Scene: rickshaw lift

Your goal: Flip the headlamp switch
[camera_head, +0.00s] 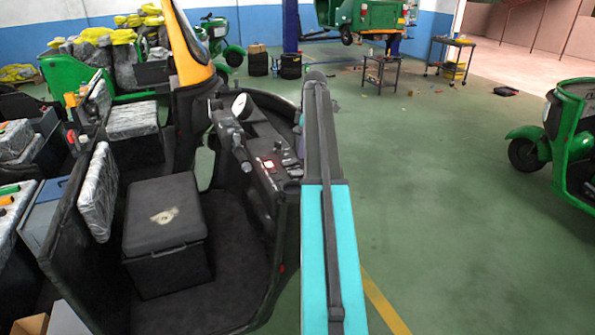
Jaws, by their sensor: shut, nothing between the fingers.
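The headlamp switch cannot be singled out. A small red-lit control (268,164) shows on the black dashboard (262,133) of the nearest rickshaw, at the middle of the head view. Several small dark and pale controls sit close below and right of it, too small to tell apart. A white round gauge (239,105) stands at the dashboard's far left, beside the dark handlebar (238,152). I cannot make out my gripper or its fingertips in this view. A tall dark and teal structure just right of the dashboard covers what lies behind it.
A black box-shaped driver's seat (165,219) stands on the cab floor (215,300). A yellow pillar (190,49) rises behind the dashboard. A green rickshaw (571,138) stands at the right edge. The green workshop floor (450,220) between is clear. Carts stand at the back.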

